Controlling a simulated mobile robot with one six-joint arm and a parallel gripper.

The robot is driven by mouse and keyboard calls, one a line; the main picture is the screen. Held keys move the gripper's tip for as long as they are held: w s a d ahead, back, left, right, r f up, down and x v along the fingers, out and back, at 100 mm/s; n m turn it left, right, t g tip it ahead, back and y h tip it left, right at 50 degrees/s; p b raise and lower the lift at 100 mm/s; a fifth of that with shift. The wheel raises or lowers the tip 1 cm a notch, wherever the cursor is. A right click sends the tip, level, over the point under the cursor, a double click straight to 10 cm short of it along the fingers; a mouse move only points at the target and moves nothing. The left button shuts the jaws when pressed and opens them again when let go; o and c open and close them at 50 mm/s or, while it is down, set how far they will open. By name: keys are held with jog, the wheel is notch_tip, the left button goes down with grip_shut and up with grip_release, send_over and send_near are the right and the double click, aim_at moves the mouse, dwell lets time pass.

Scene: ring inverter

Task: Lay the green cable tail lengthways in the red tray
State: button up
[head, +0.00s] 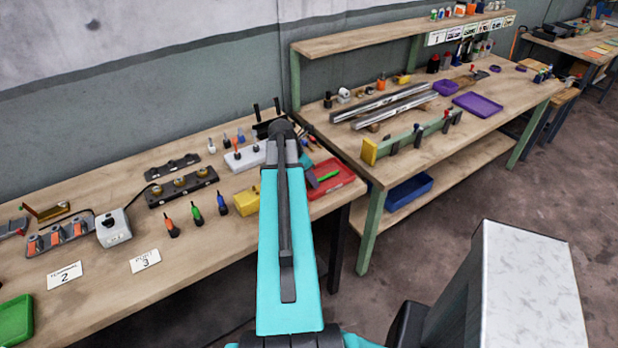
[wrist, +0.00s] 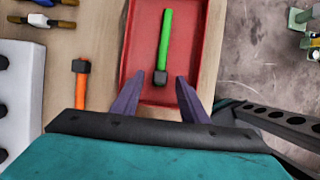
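The green cable tail (wrist: 164,40), with a black end piece, lies in the red tray (wrist: 132,42) in the wrist view. It runs along the tray's long direction, roughly midway between the side walls. In the head view the tail (head: 329,176) shows beside my arm, in the red tray (head: 345,183). My gripper (wrist: 160,80) is open. Its two purple fingers stand apart on either side of the black end, with visible gaps. The far end of the tray is cut off in the wrist view, and my arm hides part of it in the head view.
An orange cable tail (wrist: 81,88) with a black end lies on the bench left of the tray. A white block (wrist: 20,85) stands further left. A yellow block (head: 246,201) and several coloured connectors (head: 197,213) are left of my arm. The bench edge is close to the tray's right.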

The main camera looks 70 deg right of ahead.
jog(key=shift+r, duration=0.1)
jog(key=b+v, duration=0.3)
jog(key=v, duration=1)
jog(key=shift+a+r, duration=0.15)
jog(key=shift+r, duration=0.1)
dwell(1.3)
